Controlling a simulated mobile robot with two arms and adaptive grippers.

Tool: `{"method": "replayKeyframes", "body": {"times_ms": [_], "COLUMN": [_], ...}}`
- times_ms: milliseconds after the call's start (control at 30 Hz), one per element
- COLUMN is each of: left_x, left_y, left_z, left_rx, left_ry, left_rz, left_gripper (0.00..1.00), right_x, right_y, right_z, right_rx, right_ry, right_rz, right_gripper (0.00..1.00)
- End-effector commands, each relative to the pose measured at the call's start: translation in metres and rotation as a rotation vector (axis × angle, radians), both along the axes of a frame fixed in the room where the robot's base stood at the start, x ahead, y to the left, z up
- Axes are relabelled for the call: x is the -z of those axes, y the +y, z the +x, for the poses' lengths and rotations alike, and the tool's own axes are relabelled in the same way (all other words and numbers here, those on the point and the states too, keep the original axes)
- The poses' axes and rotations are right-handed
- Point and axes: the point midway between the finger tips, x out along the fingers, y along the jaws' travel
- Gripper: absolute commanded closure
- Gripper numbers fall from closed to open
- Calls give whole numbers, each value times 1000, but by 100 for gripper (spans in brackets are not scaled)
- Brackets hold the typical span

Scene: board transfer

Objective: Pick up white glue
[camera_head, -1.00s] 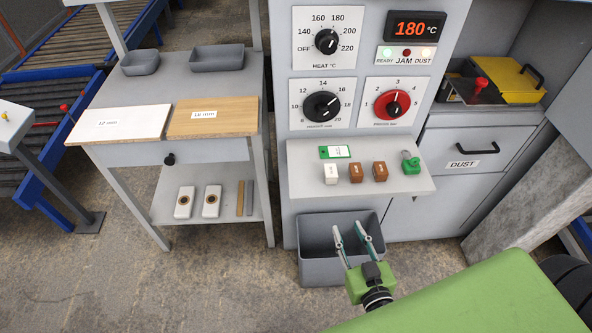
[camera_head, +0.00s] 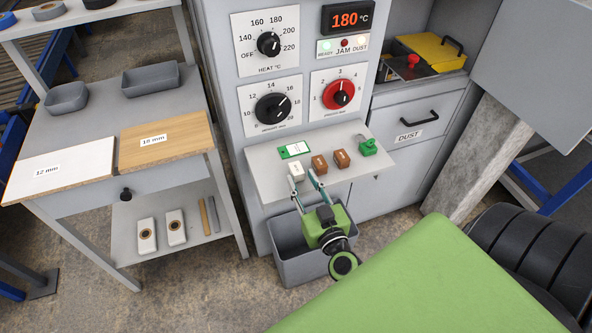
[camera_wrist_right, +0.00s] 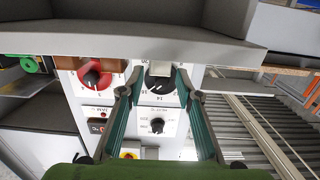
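The white glue (camera_head: 296,170) is a small white block standing at the left of the grey shelf (camera_head: 265,178) on the machine front. My right gripper (camera_head: 304,180) is open, its two teal fingers pointing up toward the shelf's front edge by the white block. In the head view the left fingertip overlaps the block's lower part; I cannot tell whether it touches. In the right wrist view, which looks upside down, the open fingers (camera_wrist_right: 156,84) spread below the shelf edge, with a pale block (camera_wrist_right: 161,70) partly visible between them. My left gripper is not in view.
Two brown blocks (camera_head: 319,164) (camera_head: 341,158), a green tag (camera_head: 294,150) and a green padlock-like item (camera_head: 367,147) are on the shelf. A grey bin (camera_head: 298,266) stands below. A table with boards (camera_head: 165,140) is at left.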

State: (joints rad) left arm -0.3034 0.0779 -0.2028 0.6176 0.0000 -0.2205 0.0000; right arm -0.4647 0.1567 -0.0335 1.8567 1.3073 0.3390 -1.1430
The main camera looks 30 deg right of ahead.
Motion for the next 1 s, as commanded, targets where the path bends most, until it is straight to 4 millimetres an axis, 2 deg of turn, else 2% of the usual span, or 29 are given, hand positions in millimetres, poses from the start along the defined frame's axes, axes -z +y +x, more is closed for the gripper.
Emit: {"method": "replayKeyframes", "body": {"times_ms": [400,700,800,833,1000], "left_x": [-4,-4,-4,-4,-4], "left_y": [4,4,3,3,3], "left_z": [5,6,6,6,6], "left_rx": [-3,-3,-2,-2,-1], "left_ry": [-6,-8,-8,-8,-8], "left_rz": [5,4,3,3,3], "left_gripper": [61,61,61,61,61], "right_x": [0,1,0,0,0], "right_y": [-12,-12,-12,-12,-12], "right_z": [47,51,51,51,51], "right_rx": [0,0,0,0,0], "right_ry": [-1,0,0,0,0], "right_rz": [0,-1,0,0,0], "right_gripper": [68,68,94,98,99]}}
